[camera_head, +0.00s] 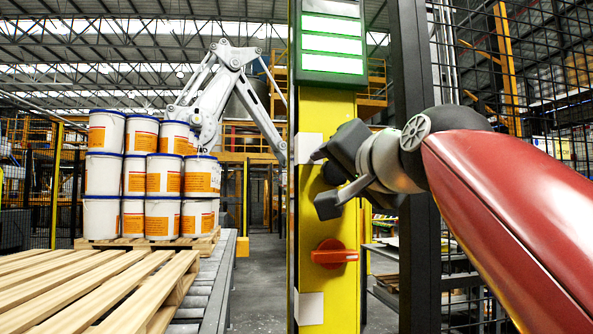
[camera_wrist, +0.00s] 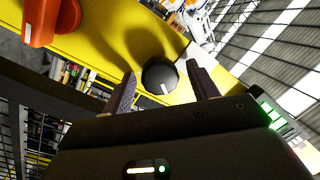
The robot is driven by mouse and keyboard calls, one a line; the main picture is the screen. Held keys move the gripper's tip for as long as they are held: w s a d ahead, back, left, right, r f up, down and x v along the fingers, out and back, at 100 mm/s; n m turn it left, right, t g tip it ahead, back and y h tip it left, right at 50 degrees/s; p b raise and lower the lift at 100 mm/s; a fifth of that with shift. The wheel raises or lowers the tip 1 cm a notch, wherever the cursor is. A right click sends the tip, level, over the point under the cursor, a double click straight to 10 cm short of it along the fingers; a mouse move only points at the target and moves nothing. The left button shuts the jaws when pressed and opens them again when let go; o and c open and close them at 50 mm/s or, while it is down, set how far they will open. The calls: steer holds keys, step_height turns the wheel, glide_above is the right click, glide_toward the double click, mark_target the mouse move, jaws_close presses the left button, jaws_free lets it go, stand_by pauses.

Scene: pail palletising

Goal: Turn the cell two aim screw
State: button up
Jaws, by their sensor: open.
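A round black knob with a white mark (camera_wrist: 160,79) sits on the yellow post (camera_wrist: 110,38) in the wrist view; it is likely the aim screw, though I can read no cell label. My gripper (camera_wrist: 161,70) is open, with one finger to each side of the knob. I cannot tell whether either finger touches it. In the head view my gripper (camera_head: 322,178) is at the front of the yellow post (camera_head: 345,215) and largely hides the knob.
A red rotary switch (camera_head: 333,254) sits lower on the post. Green light panels (camera_head: 333,45) are lit above. Stacked white and orange pails (camera_head: 152,185) stand on a pallet at left, near a white robot arm (camera_head: 205,90). A dark mesh fence (camera_head: 535,90) is at right.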

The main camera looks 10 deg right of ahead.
steer(key=c, duration=1)
steer(key=shift+f+m+t, duration=0.1)
steer(key=shift+m+t, duration=0.3)
steer(key=shift+m, duration=2.9)
steer(key=o, duration=1)
